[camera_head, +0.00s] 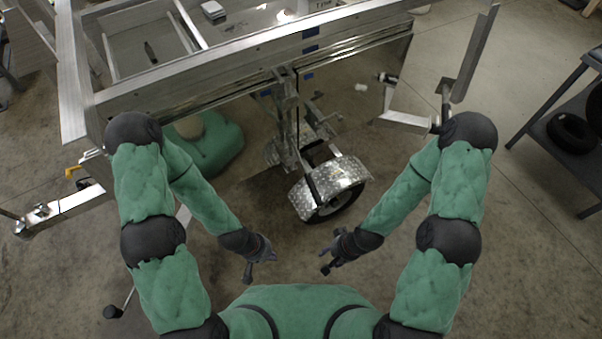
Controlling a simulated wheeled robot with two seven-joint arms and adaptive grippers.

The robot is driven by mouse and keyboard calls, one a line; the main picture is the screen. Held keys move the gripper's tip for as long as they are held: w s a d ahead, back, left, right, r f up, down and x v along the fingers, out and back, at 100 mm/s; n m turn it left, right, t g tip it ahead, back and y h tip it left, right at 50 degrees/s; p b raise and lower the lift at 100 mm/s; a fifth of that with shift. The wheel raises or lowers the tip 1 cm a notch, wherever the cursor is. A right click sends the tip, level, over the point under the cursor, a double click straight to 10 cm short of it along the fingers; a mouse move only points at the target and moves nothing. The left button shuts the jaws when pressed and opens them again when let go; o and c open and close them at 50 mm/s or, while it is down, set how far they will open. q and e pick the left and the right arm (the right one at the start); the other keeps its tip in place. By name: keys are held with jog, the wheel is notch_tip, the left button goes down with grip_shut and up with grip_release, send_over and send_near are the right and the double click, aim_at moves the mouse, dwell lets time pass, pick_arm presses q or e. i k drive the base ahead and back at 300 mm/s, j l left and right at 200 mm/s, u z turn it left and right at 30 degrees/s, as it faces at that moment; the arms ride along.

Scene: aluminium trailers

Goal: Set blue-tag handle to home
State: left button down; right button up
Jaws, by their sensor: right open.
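I cannot tell which part is the blue-tag handle. A lever with a black end (388,78) stands to the right of the wheel, with no blue tag that I can make out. My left gripper (259,268) hangs open and empty, low in front of the wheel on its left. My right gripper (330,262) is open and empty, below the wheel. Both are apart from the trailer.
The wheel under a tread-plate fender (330,185) stands just ahead of my grippers. A green rounded object (208,150) lies partly under the frame. A yellow-tagged part (73,173) is at left. A dark shelf with a tyre (572,132) stands at right. Floor at lower right is clear.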

aim_at(291, 138)
jog(key=k+j, duration=0.1)
jog(key=j, duration=0.2)
jog(key=k+j+u, duration=0.15)
jog(key=j, duration=0.2)
jog(key=k+j, duration=0.1)
jog(key=j, duration=0.25)
jog(key=k+j+u, duration=0.1)
jog(key=j, duration=0.2)
